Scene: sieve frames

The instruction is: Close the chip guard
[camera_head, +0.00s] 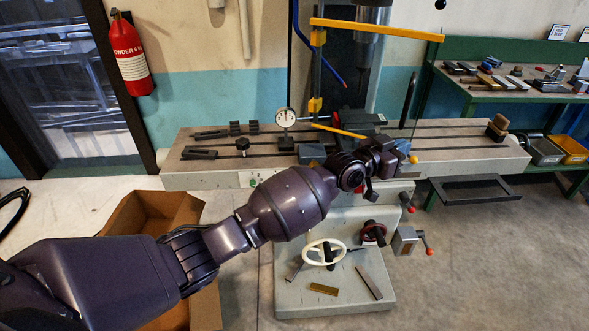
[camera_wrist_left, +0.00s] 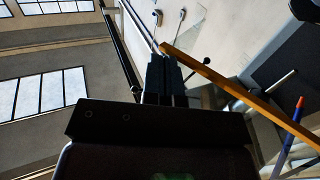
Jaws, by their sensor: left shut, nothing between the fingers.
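The chip guard (camera_head: 375,30) is a frame with a long yellow top bar, a post at its left and a shorter yellow bar low down. It stands over the milling machine's table; any clear pane in it is hard to make out. A yellow bar (camera_wrist_left: 235,90) runs diagonally through the left wrist view, close beside the fingers. My left gripper (camera_head: 388,150) is at the front of the machine table, below the guard, its fingertips partly hidden by my wrist. In the wrist view its fingers (camera_wrist_left: 165,75) are together and empty. I cannot tell whether they touch the bar.
The machine table (camera_head: 455,150) carries a dial gauge (camera_head: 286,118) and clamps. A handwheel (camera_head: 325,253) sits below. An open cardboard box (camera_head: 150,212) stands at the left, under my arm. A green bench (camera_head: 500,90) with tools is at the right.

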